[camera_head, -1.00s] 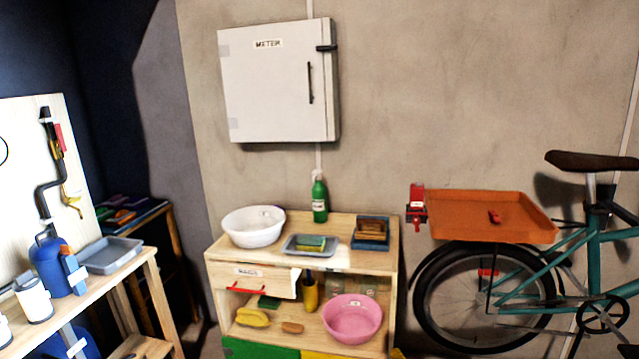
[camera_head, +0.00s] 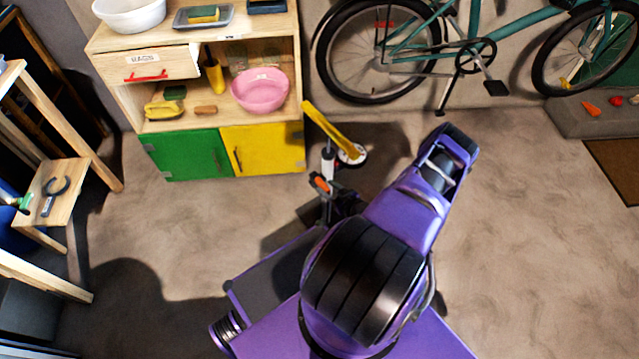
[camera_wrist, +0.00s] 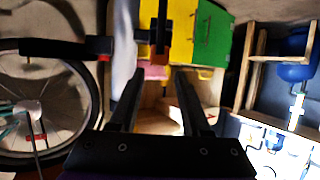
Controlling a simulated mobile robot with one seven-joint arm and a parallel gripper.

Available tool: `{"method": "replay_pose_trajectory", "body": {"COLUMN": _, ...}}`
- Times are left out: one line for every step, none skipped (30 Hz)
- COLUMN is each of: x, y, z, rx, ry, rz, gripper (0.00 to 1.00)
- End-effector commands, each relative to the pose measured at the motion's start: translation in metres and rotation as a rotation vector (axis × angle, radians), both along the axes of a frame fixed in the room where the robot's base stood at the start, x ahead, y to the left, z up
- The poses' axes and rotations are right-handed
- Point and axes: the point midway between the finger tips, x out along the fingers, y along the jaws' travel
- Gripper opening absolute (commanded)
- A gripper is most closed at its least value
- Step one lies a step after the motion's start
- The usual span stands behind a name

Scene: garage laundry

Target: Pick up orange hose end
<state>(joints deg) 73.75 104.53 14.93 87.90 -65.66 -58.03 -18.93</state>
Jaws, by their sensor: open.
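In the head view a small orange piece (camera_head: 320,183), possibly the hose end, shows on a dark and white upright item (camera_head: 328,160) just beyond my arm. I cannot tell its exact shape. In the wrist view, which is upside down, my gripper (camera_wrist: 158,88) is open, with two dark fingers apart and nothing clearly between them. A black and reddish-orange part (camera_wrist: 160,48) shows at the top beyond the fingertips. A blurred white part (camera_wrist: 123,45) is beside it. I cannot tell whether anything touches a finger. My arm hides part of the floor in the head view.
A cabinet with a green door (camera_head: 187,153) and yellow door (camera_head: 280,150) stands at the back, a pink bowl (camera_head: 260,90) on its shelf. A teal bicycle (camera_head: 425,50) leans along the wall. A wooden bench (camera_head: 60,185) stands left.

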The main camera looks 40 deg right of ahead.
Motion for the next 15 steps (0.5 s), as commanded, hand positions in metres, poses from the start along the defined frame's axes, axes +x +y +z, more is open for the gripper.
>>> {"method": "replay_pose_trajectory", "body": {"x": 0.002, "y": 0.0, "z": -0.001, "rx": 0.0, "ry": 0.0, "rz": 0.0, "gripper": 0.47}}
{"method": "replay_pose_trajectory", "body": {"x": 0.004, "y": 0.0, "z": -0.002, "rx": 0.0, "ry": 0.0, "rz": 0.0, "gripper": 0.47}}
{"method": "replay_pose_trajectory", "body": {"x": 0.006, "y": 0.0, "z": -0.003, "rx": 0.0, "ry": 0.0, "rz": 0.0, "gripper": 0.47}}
{"method": "replay_pose_trajectory", "body": {"x": 0.009, "y": -0.001, "z": -0.005, "rx": -0.001, "ry": -0.001, "rz": 0.0, "gripper": 0.47}}
{"method": "replay_pose_trajectory", "body": {"x": 0.013, "y": -0.001, "z": -0.006, "rx": -0.001, "ry": -0.001, "rz": 0.0, "gripper": 0.47}}
{"method": "replay_pose_trajectory", "body": {"x": 0.018, "y": -0.002, "z": -0.009, "rx": -0.001, "ry": -0.002, "rz": 0.0, "gripper": 0.47}}
{"method": "replay_pose_trajectory", "body": {"x": 0.022, "y": -0.002, "z": -0.012, "rx": -0.001, "ry": -0.001, "rz": 0.0, "gripper": 0.47}}
{"method": "replay_pose_trajectory", "body": {"x": 0.027, "y": -0.002, "z": -0.014, "rx": 0.0, "ry": -0.002, "rz": 0.0, "gripper": 0.47}}
{"method": "replay_pose_trajectory", "body": {"x": 0.032, "y": -0.004, "z": -0.017, "rx": 0.0, "ry": -0.001, "rz": 0.0, "gripper": 0.47}}
{"method": "replay_pose_trajectory", "body": {"x": 0.036, "y": -0.003, "z": -0.018, "rx": -0.001, "ry": -0.001, "rz": 0.001, "gripper": 0.47}}
{"method": "replay_pose_trajectory", "body": {"x": 0.04, "y": -0.004, "z": -0.019, "rx": 0.0, "ry": -0.002, "rz": 0.001, "gripper": 0.47}}
{"method": "replay_pose_trajectory", "body": {"x": 0.044, "y": -0.004, "z": -0.021, "rx": -0.001, "ry": -0.001, "rz": 0.0, "gripper": 0.47}}
{"method": "replay_pose_trajectory", "body": {"x": 0.046, "y": -0.004, "z": -0.022, "rx": 0.0, "ry": 0.0, "rz": 0.0, "gripper": 0.47}}
{"method": "replay_pose_trajectory", "body": {"x": 0.048, "y": -0.004, "z": -0.022, "rx": 0.0, "ry": 0.0, "rz": 0.001, "gripper": 0.47}}
{"method": "replay_pose_trajectory", "body": {"x": 0.05, "y": -0.004, "z": -0.022, "rx": 0.0, "ry": 0.0, "rz": 0.0, "gripper": 0.47}}
